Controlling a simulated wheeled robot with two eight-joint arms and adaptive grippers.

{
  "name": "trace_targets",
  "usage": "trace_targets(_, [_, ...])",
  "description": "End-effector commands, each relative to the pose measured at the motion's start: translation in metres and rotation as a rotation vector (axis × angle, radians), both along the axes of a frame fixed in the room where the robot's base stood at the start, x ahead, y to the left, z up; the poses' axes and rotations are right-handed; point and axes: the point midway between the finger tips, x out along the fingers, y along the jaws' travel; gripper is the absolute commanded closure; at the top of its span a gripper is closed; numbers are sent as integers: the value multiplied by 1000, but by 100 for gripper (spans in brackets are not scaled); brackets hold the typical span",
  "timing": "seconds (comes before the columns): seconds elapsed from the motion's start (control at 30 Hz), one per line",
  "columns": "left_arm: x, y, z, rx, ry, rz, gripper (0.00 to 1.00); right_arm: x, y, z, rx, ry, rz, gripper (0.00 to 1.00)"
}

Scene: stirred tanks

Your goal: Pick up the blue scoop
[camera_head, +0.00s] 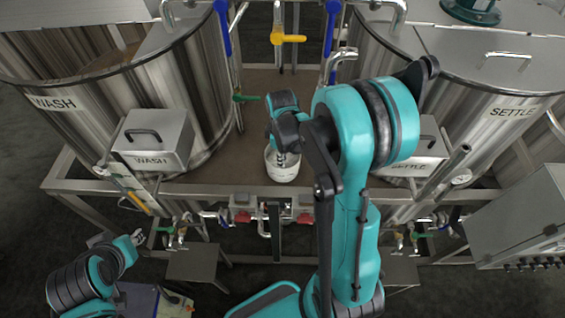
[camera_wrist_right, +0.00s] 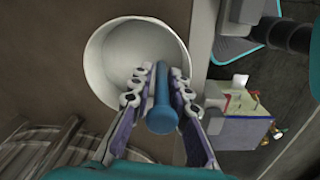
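The blue scoop (camera_wrist_right: 164,108) shows in the right wrist view as a thick round blue handle, end toward the camera. Its far end reaches into a white tub (camera_wrist_right: 100,55); its bowl is hidden. My right gripper (camera_wrist_right: 168,75) has its fingers on both sides of the handle, tips drawn in against it. In the head view the tub (camera_head: 282,174) stands on the brown deck between the tanks, with my right gripper (camera_head: 284,157) at its mouth; the scoop is hidden there. My left gripper (camera_head: 132,240) is at the lower left, away from the tub, its opening unclear.
The WASH tank (camera_head: 90,115) stands left and the SETTLE tank (camera_head: 475,110) right, each with a labelled box, WASH (camera_head: 153,142) and SETTLE (camera_head: 425,150). Valves and pipes run behind and below the deck (camera_head: 225,178). A grey cabinet (camera_head: 525,220) is far right.

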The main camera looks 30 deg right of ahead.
Motion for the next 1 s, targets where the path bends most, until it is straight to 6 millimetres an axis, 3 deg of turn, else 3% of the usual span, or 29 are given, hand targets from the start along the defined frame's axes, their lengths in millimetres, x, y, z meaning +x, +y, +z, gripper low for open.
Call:
trace_targets(0.27, [0, 0, 0, 0, 0, 0, 69, 0, 0, -5, 0, 0, 0, 83])
trace_targets(0.37, [0, 0, 0, 0, 0, 0, 69, 0, 0, -5, 0, 0, 0, 100])
trace_targets(0.77, [0, 0, 0, 0, 0, 0, 69, 0, 0, -4, 0, 0, 0, 100])
trace_targets(1.0, [0, 0, 2, 0, 0, 0, 69, 0, 0, 18, 0, 0, 0, 100])
